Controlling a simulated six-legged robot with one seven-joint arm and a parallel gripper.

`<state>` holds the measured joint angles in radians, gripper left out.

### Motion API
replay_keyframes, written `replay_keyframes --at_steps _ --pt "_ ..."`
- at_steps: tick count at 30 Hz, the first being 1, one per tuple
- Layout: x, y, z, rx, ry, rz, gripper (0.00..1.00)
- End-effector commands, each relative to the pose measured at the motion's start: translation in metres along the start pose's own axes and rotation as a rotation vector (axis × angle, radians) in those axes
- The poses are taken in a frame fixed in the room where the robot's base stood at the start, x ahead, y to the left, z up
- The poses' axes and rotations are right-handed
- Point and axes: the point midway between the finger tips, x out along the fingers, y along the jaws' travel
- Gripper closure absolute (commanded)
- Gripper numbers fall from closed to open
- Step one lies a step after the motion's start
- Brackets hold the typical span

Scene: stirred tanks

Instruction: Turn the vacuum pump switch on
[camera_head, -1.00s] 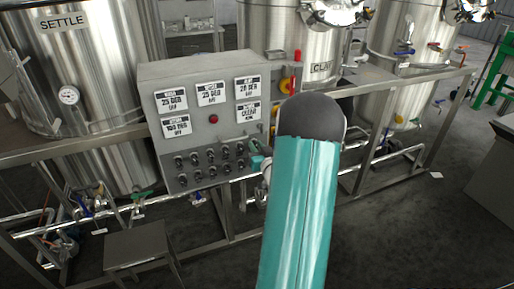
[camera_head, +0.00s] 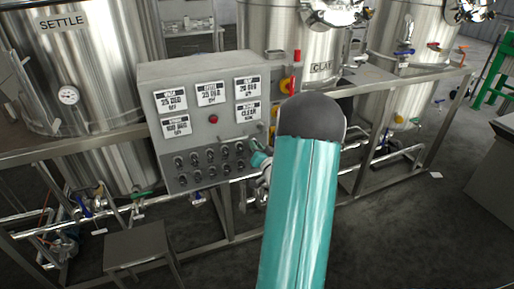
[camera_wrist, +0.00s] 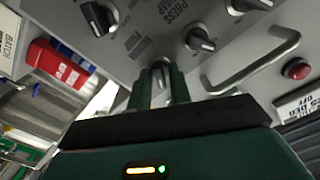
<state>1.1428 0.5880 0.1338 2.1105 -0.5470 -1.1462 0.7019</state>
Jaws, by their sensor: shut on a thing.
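The grey control panel (camera_head: 222,126) stands between the tanks, with rows of black rotary switches (camera_head: 196,171) on its lower half. My gripper (camera_head: 252,146) is at the panel's right edge, partly hidden by my teal arm. In the wrist view, my gripper (camera_wrist: 162,86) has its two dark green fingers closed around a small switch knob (camera_wrist: 160,69). The fingers cover most of this knob and its setting. Lettering beside it is rotated and too small to read surely, so I cannot confirm the vacuum pump label from it.
Other black knobs (camera_wrist: 101,17) and (camera_wrist: 201,40) sit close to my fingers. A bent metal handle (camera_wrist: 262,62) and a red button (camera_wrist: 297,69) lie to the right. A red block (camera_wrist: 58,62) projects at left. Steel tanks (camera_head: 80,70) and frame rails surround the panel.

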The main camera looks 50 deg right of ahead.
Motion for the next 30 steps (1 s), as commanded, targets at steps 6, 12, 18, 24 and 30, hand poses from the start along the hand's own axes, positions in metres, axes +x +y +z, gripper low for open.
replay_keyframes --at_steps 6,12,18,24,30 --pt "-0.001 0.001 0.000 0.000 -0.001 0.001 0.72" --pt "0.000 0.000 0.000 -0.001 0.000 0.001 0.69" --pt "-0.006 0.000 0.000 -0.001 -0.001 0.001 0.69" --pt "-0.038 0.001 -0.001 -0.002 0.000 0.002 0.69" --pt "-0.083 0.001 0.000 -0.001 -0.001 0.004 0.69"
